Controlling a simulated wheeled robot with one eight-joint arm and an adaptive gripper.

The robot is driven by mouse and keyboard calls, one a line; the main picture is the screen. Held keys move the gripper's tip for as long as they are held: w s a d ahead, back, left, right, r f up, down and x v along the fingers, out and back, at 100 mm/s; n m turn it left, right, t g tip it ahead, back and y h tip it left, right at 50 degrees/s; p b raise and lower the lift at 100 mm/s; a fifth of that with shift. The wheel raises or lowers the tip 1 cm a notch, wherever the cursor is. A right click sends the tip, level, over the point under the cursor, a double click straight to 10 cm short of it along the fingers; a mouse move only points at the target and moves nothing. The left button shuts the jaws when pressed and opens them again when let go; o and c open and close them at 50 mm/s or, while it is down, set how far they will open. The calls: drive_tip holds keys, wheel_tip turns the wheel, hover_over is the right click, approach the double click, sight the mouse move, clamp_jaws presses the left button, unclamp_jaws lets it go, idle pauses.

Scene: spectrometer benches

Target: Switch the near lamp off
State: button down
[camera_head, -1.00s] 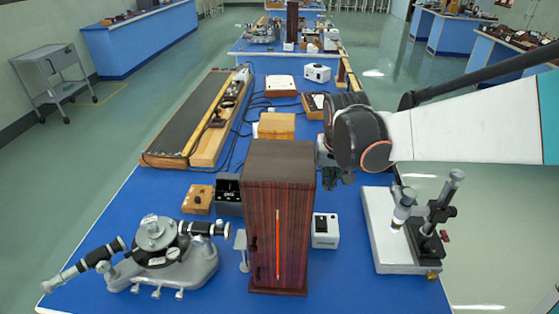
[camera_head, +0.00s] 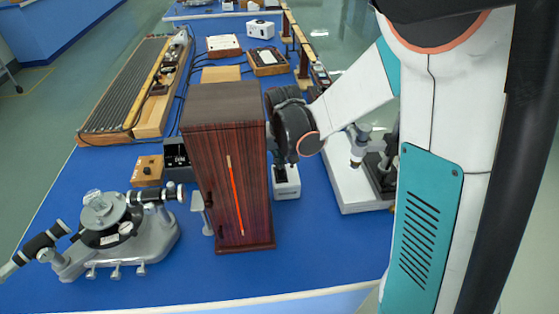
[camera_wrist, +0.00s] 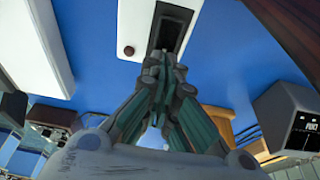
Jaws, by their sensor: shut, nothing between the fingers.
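The near lamp is a tall dark-red wooden housing (camera_head: 210,175) with a bright orange slit (camera_head: 235,195) in its front. It stands upright on the blue bench. A small white box (camera_head: 286,188) stands just right of it, partly hidden by my arm. My gripper (camera_head: 284,162) is low over this box in the head view, its fingertips hard to make out. In the wrist view, my gripper (camera_wrist: 160,72) is shut and empty, its fingertips in front of a white box with a dark recessed panel (camera_wrist: 170,28). I cannot tell whether they touch it.
A spectrometer (camera_head: 115,230) stands at the bench's left front. A wooden block (camera_head: 147,170) and a black box (camera_head: 178,160) lie behind it. A white base with a microscope (camera_head: 350,180) is at the right. Cables run behind the lamp.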

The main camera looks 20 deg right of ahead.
idle(0.3)
drive_tip(key=shift+f, duration=0.4)
drive_tip(key=shift+s+a+r, duration=0.1)
drive_tip(key=shift+s+r, duration=0.25)
drive_tip(key=shift+s, duration=0.3)
drive_tip(key=r+p, duration=0.2)
drive_tip(key=r, duration=0.1)
drive_tip(key=r+p, duration=0.1)
drive_tip(key=shift+w+r, duration=0.2)
drive_tip(key=shift+w, duration=0.1)
drive_tip(key=w+p+v, duration=0.1)
drive_tip(key=p+v, duration=0.2)
drive_tip(key=v, duration=0.6)
drive_tip(key=w+d+p+v, duration=0.1)
drive_tip(key=p+v, duration=0.2)
drive_tip(key=v, duration=0.7)
drive_tip(key=shift+w+a+r, duration=0.25)
drive_tip(key=shift+r, duration=0.35)
